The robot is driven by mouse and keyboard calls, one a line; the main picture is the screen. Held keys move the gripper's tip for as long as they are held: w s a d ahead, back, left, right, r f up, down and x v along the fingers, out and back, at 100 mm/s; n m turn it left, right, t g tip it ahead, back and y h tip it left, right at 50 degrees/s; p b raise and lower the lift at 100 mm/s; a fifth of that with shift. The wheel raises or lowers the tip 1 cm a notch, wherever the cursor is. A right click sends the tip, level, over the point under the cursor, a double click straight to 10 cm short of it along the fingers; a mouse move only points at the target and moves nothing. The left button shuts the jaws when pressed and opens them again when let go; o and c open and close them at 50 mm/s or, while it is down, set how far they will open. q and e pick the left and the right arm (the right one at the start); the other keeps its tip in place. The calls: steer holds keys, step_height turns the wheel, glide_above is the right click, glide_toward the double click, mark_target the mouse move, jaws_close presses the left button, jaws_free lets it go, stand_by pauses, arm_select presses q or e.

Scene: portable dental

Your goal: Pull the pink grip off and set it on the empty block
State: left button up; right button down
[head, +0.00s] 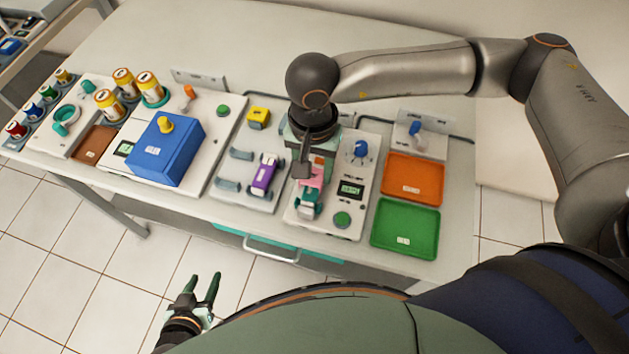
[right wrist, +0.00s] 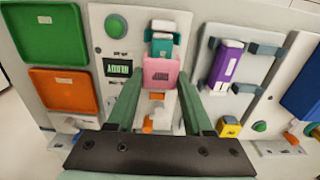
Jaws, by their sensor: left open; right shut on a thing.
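The pink grip (head: 317,172) is on a control unit and also shows in the right wrist view (right wrist: 161,70). A teal part (right wrist: 160,44) adjoins it. My right gripper (right wrist: 160,77) is shut on the pink grip, one finger on each side. In the head view the gripper partly hides it. I cannot tell whether the grip is still seated. Beside the unit, a panel has grey bracket blocks (head: 240,155) with nothing on them, also in the right wrist view (right wrist: 267,49). My left gripper (head: 204,283) is open and empty, away from the table's front edge.
A purple piece (head: 264,177) sits on the bracket panel, with a yellow block (head: 259,117) behind. A blue box (head: 165,148) stands further left. Orange (head: 412,178) and green (head: 405,228) trays lie right of the unit.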

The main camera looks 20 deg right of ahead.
steer(key=shift+r, duration=0.1)
steer(key=shift+r+p, duration=0.7)
steer(key=shift+r, duration=1.2)
arm_select(q)
steer(key=shift+r, duration=0.7)
arm_select(e)
steer(key=shift+w, duration=0.1)
